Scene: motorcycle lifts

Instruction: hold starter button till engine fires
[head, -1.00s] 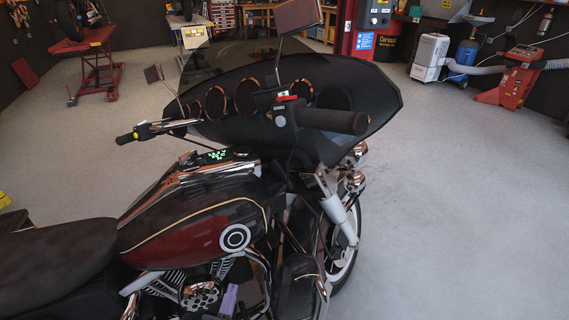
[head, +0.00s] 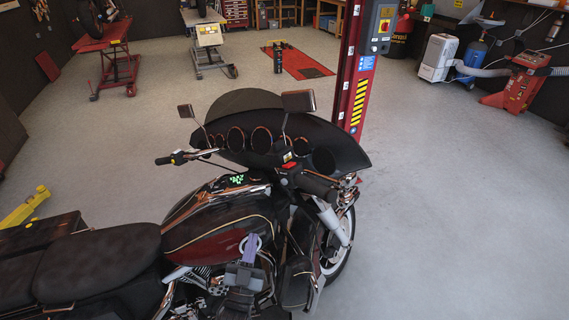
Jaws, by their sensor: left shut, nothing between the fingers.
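The motorcycle stands upright with its dark red and black tank (head: 205,232) toward me. Its right handlebar grip (head: 318,184) is black, and the switch housing (head: 286,175) beside it carries a red switch (head: 288,166). The starter button itself is too small to make out. My left gripper (head: 251,242) has purple fingers, which are shut and empty. It points up in front of the tank's round badge, below and left of the switch housing and apart from it. My right gripper is out of view.
The fairing (head: 265,133) with its gauges, a mirror (head: 298,101) and the windscreen rise beyond the handlebar. A red lift post (head: 355,85) stands behind. The black seat (head: 97,262) is at left.

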